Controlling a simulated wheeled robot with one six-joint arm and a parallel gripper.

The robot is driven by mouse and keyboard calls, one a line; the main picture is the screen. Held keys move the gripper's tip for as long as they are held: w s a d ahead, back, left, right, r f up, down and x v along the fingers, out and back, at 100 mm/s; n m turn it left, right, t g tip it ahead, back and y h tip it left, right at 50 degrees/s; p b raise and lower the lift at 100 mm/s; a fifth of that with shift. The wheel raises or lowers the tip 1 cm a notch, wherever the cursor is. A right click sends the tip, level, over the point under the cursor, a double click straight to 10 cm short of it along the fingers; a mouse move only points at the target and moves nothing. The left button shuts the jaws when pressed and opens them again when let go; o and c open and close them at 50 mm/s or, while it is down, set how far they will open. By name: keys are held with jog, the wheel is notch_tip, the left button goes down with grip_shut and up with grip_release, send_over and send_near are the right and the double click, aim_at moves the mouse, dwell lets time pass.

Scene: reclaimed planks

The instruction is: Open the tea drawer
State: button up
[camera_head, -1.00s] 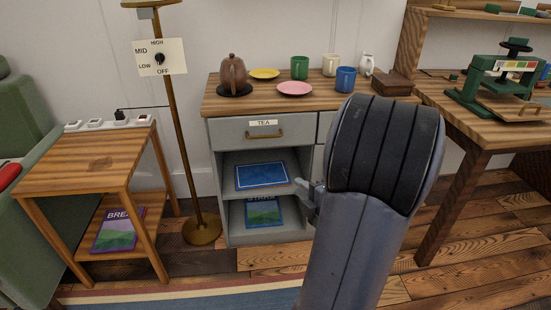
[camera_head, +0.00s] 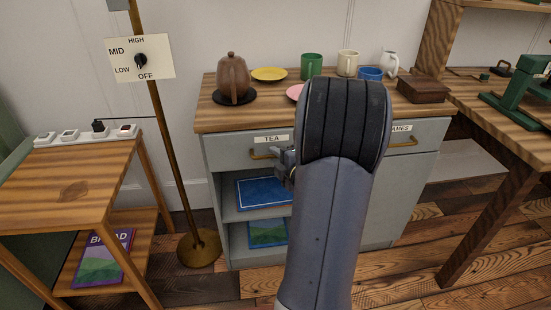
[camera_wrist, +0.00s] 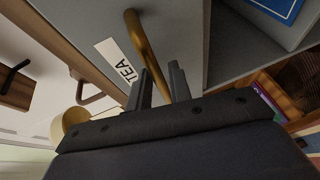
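The tea drawer (camera_head: 228,157) is a grey front with a white TEA label (camera_head: 272,138) and a brass bar handle (camera_head: 261,155). It sits flush in the left of the cabinet, below the wooden top. My gripper (camera_head: 284,160) is at the right part of this handle; my arm hides the drawer's right end. In the wrist view, the brass handle (camera_wrist: 147,42) runs between the two dark fingers of my gripper (camera_wrist: 162,80). The fingers are apart, with a visible gap beside the bar, so they look open around it. The TEA label also shows there (camera_wrist: 117,60).
Open shelves below hold a blue board (camera_head: 262,193) and a book (camera_head: 267,233). A second drawer (camera_head: 427,134) is to the right. A teapot (camera_head: 232,76), plates and mugs stand on the top. A brass lamp pole (camera_head: 172,150) and wooden side table (camera_head: 70,185) are at left.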

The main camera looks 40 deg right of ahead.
jog(key=shift+w+d, duration=0.1)
jog(key=shift+w, duration=0.25)
jog(key=shift+c, duration=0.3)
grip_shut()
jog(key=shift+f, duration=0.1)
